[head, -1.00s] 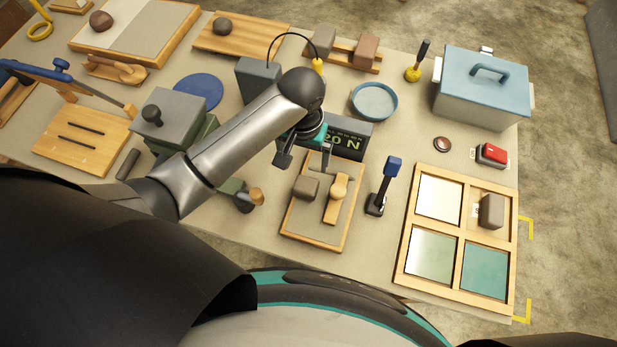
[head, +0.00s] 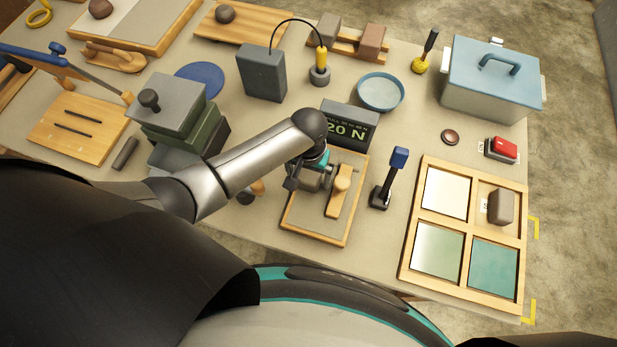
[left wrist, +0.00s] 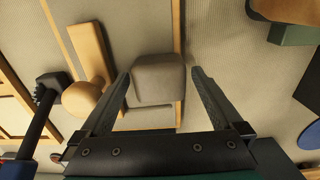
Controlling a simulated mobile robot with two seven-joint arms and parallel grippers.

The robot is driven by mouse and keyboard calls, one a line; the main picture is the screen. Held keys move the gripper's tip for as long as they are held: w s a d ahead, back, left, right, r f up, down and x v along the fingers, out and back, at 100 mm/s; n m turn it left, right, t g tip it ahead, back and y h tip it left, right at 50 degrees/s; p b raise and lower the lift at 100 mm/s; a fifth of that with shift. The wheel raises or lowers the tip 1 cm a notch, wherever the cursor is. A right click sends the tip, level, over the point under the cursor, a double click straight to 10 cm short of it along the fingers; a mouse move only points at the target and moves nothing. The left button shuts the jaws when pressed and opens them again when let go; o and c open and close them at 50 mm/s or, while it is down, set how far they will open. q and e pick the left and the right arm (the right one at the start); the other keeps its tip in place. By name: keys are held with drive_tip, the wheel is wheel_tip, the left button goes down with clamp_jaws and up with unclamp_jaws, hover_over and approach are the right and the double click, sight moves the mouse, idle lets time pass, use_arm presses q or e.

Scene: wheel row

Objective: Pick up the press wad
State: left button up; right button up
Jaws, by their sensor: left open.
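The press wad (left wrist: 157,80), a grey-brown block with rounded edges, sits in a shallow wood-rimmed tray (head: 317,239). In the left wrist view it lies between the two open fingers of my left gripper (left wrist: 160,74), with a gap at each side near the tips. In the head view my left gripper (head: 309,182) is low over the tray and hides most of the wad. A wooden piece with a round knob (head: 343,183) lies in the same tray, close beside the gripper. My right gripper is not in view.
A display block reading 20 N (head: 349,125) stands just behind the tray. A blue-topped lever (head: 389,178) stands to its right. A four-part frame (head: 412,222) holds another grey-brown block (head: 500,207). A stacked grey and green box (head: 178,110) stands left of my arm.

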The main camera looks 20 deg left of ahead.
use_arm(q)
clamp_jaws()
idle(0.8)
